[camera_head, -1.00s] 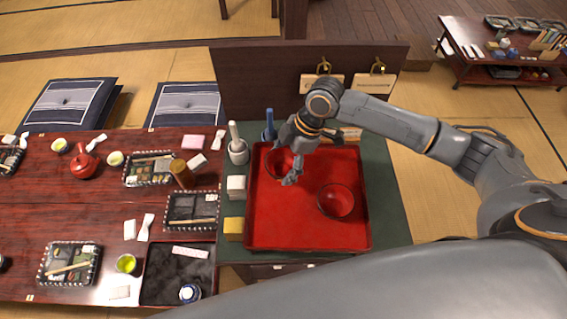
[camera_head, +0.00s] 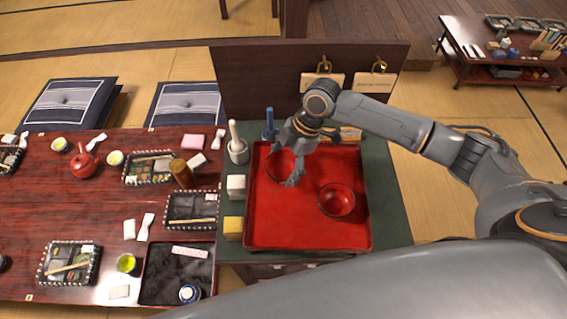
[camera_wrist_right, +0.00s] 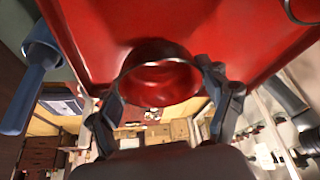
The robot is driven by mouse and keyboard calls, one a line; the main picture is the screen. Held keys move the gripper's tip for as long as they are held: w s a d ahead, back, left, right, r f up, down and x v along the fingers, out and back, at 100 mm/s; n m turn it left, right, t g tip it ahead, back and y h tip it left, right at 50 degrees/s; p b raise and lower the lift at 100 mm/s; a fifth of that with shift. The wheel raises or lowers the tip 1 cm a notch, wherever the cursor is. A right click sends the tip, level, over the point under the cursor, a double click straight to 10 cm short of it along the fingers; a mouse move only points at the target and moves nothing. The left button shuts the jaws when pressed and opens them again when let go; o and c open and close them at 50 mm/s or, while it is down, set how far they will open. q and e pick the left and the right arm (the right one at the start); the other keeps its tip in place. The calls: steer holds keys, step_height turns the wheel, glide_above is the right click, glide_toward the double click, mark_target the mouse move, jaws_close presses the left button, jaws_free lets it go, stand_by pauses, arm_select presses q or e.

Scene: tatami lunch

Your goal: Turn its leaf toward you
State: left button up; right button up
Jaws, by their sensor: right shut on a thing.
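A red bowl (camera_head: 274,164) with a dark rim is at the upper left of the red tray (camera_head: 290,232), partly hidden by my right gripper (camera_head: 293,178). In the right wrist view the bowl (camera_wrist_right: 160,82) is between the two fingers of my right gripper (camera_wrist_right: 163,95), which is shut on it. I cannot tell whether the bowl touches the tray. No leaf marking can be made out on it. A second red bowl (camera_head: 336,200) stands on the tray to the right, clear of the gripper. My left gripper is not in view.
Left of the tray stand a mortar with pestle (camera_head: 238,149), a blue-handled item (camera_head: 269,128), a white block (camera_head: 236,185) and a yellow block (camera_head: 234,227). A dark upright panel (camera_head: 262,75) rises behind. The tray's lower part is clear.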

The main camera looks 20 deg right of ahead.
steer(key=shift+f, duration=0.2)
steer(key=o, duration=1.1)
steer(key=shift+o, duration=0.2)
steer(key=shift+r, duration=0.15)
steer(key=shift+r+p, duration=2.4)
steer(key=shift+p, duration=0.1)
